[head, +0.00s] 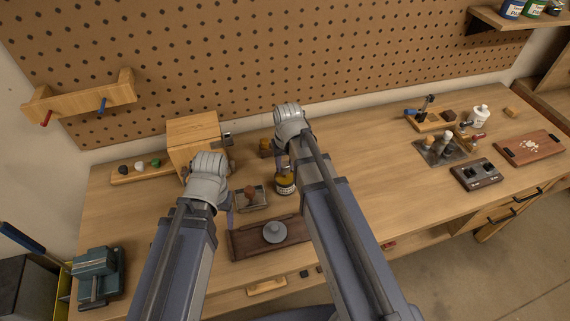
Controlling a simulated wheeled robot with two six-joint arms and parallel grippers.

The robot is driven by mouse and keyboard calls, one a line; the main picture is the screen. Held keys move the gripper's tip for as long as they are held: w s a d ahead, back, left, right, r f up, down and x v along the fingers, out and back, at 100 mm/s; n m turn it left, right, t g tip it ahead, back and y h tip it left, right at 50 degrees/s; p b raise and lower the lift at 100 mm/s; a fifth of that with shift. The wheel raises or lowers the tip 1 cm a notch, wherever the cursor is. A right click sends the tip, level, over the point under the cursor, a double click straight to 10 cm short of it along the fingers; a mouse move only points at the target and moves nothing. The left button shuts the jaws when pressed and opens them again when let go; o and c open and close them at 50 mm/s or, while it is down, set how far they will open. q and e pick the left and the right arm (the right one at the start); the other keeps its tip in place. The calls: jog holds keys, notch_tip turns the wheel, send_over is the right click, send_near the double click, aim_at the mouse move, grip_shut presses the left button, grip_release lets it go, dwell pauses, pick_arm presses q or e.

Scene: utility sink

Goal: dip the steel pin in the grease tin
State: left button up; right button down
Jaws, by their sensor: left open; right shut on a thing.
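The grease tin (285,186) is a small round yellow can with a dark band, standing on the bench between my arms. My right gripper (283,165) is directly above the tin's opening, pointing down, and shut on the steel pin. The pin is mostly hidden by the gripper and arm, so I cannot tell whether its tip touches the grease. My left gripper (229,207) is open and empty, low over the bench to the left of the tin, next to a small grey tray (262,203).
A reddish-brown knob stands on the grey tray. In front lies a dark wooden board (245,244) with a grey round piece (274,232). A wooden box (193,140) stands behind my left gripper. A green vise (96,272) is at far left.

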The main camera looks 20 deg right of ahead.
aim_at(285, 163)
jog(key=shift+r+p, duration=3.5)
notch_tip(285, 163, down, 6)
jog(key=b, duration=0.6)
jog(key=shift+r, duration=0.1)
